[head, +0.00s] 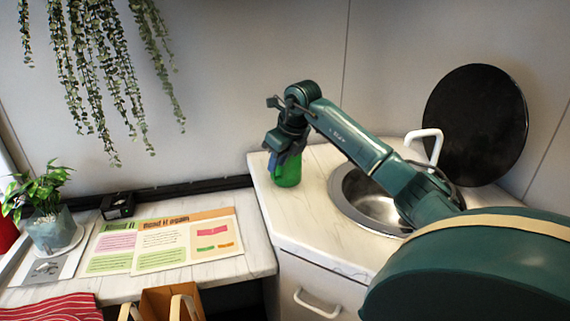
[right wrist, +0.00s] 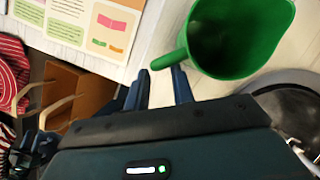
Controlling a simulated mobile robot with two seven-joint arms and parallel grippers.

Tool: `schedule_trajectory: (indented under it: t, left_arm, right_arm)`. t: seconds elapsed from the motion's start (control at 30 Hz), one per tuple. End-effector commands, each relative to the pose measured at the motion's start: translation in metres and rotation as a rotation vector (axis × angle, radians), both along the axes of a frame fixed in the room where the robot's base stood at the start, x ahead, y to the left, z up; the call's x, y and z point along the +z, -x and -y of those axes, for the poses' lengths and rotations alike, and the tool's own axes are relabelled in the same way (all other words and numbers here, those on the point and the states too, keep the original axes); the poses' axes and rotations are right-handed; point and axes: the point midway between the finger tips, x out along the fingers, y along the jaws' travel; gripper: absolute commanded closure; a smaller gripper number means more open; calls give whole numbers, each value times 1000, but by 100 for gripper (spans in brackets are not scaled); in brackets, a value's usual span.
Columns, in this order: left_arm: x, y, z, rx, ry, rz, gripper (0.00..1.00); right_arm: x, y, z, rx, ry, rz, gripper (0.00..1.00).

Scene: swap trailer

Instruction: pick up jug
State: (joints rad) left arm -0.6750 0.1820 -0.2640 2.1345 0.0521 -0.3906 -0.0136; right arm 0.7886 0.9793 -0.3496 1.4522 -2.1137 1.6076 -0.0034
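The green jug (head: 287,171) stands on the white counter, left of the sink. The right wrist view looks down into its open mouth (right wrist: 238,38), with its handle pointing at my gripper. My right gripper (head: 282,154) is at the jug and covers its upper part in the head view. In the right wrist view the two dark blue fingers (right wrist: 160,85) are apart, with a gap between them. The handle's end lies at the gap, just beyond or between the fingertips; I cannot tell whether it touches.
A round metal sink (head: 375,203) with a white faucet (head: 432,136) lies right of the jug. A black round lid (head: 476,124) leans on the wall. Left are leaflets (head: 165,243), a potted plant (head: 45,205) and a brown paper bag (head: 160,300). Vines hang above.

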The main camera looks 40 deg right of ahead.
Motion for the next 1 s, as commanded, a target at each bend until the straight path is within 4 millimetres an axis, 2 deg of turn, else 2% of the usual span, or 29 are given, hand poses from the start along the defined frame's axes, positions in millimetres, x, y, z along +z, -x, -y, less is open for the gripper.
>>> schedule_trajectory:
  t: [0.2, 0.5, 0.8, 1.0]
  left_arm:
    - [4, 0, -1, -2, -12, 2, 62]
    - [2, 0, 0, -4, -13, -2, 62]
    - [2, 0, 0, -4, -11, -1, 62]
    - [2, 0, 0, -5, -11, -1, 62]
  right_arm:
    - [-28, -12, -2, 1, -3, -1, 76]
    - [-32, -14, -1, 0, -1, 0, 76]
    - [-32, -14, -1, 0, -1, 0, 100]
    - [-32, -14, -2, 0, -1, 0, 100]
